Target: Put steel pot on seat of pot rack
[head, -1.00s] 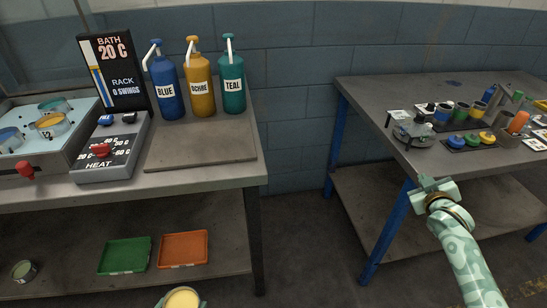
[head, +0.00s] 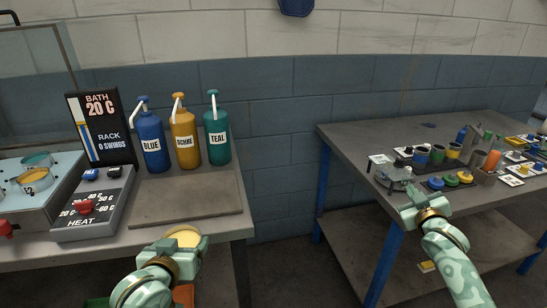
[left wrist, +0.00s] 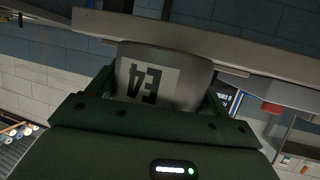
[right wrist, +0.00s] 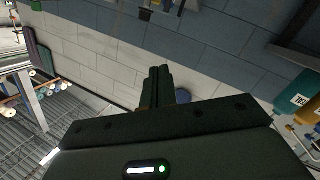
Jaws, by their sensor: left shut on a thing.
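My left gripper (head: 187,252) is shut on a steel pot (head: 184,236) with a yellow inside, held upright in front of the left bench's front edge. In the left wrist view the pot (left wrist: 165,75) is grey, with a pale label whose dark characters appear upside down. A pale blue bath (head: 62,207) stands at the far left. Round pots sit in it, a teal one (head: 37,159) and a yellow one (head: 35,181). I cannot clearly make out the rack or a free seat. My right gripper (head: 422,203) is empty, its fingers (right wrist: 160,85) together.
A heat control box (head: 95,205), a display (head: 102,128), a flat board (head: 185,205) and blue, ochre and teal bottles (head: 186,138) stand on the left bench. The right table (head: 350,145) carries cups and small items. A gap separates the benches.

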